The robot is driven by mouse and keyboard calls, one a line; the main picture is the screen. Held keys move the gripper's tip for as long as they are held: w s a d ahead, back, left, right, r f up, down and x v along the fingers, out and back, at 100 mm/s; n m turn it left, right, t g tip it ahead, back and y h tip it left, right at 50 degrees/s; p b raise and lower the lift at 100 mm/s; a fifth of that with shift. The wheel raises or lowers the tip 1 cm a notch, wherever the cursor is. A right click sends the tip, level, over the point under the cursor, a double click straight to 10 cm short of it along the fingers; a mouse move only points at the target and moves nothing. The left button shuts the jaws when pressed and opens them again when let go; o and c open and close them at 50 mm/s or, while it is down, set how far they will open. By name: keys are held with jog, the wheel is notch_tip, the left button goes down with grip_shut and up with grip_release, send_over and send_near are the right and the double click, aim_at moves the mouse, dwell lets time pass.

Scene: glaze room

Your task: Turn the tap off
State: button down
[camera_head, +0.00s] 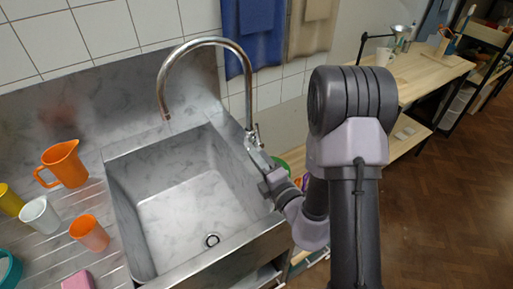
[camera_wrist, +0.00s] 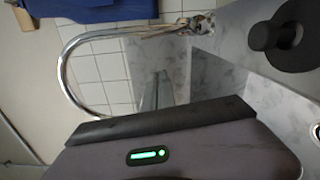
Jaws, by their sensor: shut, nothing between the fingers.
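The tap is a tall chrome gooseneck (camera_head: 200,42) at the back right of the steel sink (camera_head: 118,205). Its spout hangs over the basin, and I make out no stream of water below it. The tap's small lever and base (camera_head: 253,137) stand at the sink's right rim. My gripper (camera_head: 258,158) is shut and empty, just below and in front of the lever; I cannot tell whether it touches it. In the wrist view the chrome pipe (camera_wrist: 62,75) curves at the left, with the tap's base (camera_wrist: 200,25) at the top.
An orange jug (camera_head: 66,165), a white cup (camera_head: 40,215), an orange cup (camera_head: 90,233) and a pink block (camera_head: 77,281) sit on the drainboard left of the sink. Blue (camera_head: 255,30) and beige towels hang behind the tap. A wooden bench (camera_head: 425,75) stands at right.

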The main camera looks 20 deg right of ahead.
aim_at(258, 129)
jog(key=w+d+b, duration=0.1)
jog(key=w+d, duration=0.1)
jog(key=w, duration=0.5)
jog(key=shift+w+r, duration=0.15)
jog(key=shift+r, duration=0.2)
jog(key=p, duration=0.1)
jog(key=d+m+p, duration=0.1)
jog(key=p, duration=0.1)
jog(key=m+p, duration=0.1)
jog(key=shift+w+d+r+p, duration=0.3)
jog(key=shift+w+d, duration=0.05)
jog(key=shift+d, duration=0.05)
